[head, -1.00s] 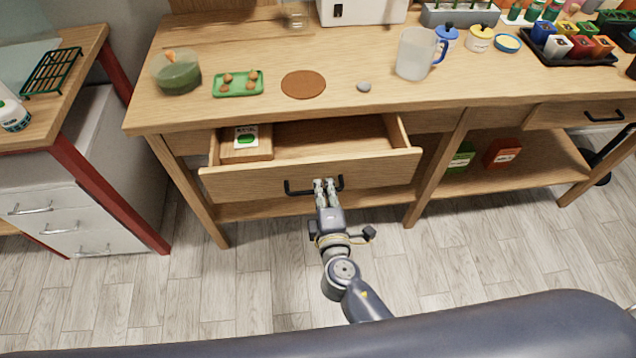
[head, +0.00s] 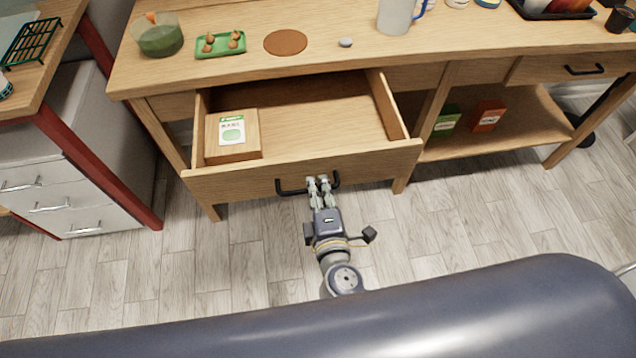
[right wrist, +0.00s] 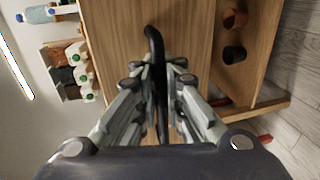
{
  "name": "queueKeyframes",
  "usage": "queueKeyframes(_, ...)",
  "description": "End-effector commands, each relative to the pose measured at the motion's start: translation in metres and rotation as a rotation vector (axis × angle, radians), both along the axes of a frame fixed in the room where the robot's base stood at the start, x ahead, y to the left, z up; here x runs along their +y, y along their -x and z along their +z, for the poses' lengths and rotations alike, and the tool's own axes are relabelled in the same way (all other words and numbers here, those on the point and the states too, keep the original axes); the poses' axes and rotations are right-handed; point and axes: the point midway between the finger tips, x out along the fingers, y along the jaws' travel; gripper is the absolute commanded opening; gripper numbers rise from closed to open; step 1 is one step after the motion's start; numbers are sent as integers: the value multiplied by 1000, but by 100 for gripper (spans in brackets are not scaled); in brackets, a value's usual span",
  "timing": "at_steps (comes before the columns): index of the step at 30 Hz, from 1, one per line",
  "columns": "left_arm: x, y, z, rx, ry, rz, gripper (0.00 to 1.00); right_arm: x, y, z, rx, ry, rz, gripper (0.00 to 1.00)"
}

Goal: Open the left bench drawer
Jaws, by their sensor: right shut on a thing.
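The left bench drawer (head: 300,172) is pulled well out of the wooden bench. Its inside shows, with a wooden box bearing a green and white seed packet (head: 232,130) at its left end. My right gripper (head: 318,182) is shut on the black drawer handle (head: 290,191) at the middle of the drawer front. In the right wrist view the dark handle (right wrist: 153,42) runs between the two fingers (right wrist: 158,95). My left gripper is not in view.
The bench top (head: 345,60) holds a green tray (head: 220,44), a brown disc (head: 286,42), a grey stone (head: 345,42) and a jug (head: 396,15). A white drawer cabinet (head: 60,190) stands at the left. The right bench drawer (head: 540,68) is closed.

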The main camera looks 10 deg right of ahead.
Motion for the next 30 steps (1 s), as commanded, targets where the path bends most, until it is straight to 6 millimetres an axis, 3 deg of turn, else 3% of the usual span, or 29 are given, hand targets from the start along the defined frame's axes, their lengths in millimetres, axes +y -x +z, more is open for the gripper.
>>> queueKeyframes(4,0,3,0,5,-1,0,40,0,-1,2,-4,-1,0,0)
queueKeyframes(6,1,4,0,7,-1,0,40,0,-1,2,-4,-1,0,20)
queueKeyframes(8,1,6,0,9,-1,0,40,0,-1,2,-3,-1,0,29)
queueKeyframes(20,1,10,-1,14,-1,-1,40,0,6,1,0,0,0,29)
queueKeyframes(30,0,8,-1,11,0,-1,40,0,70,14,3,1,2,29)
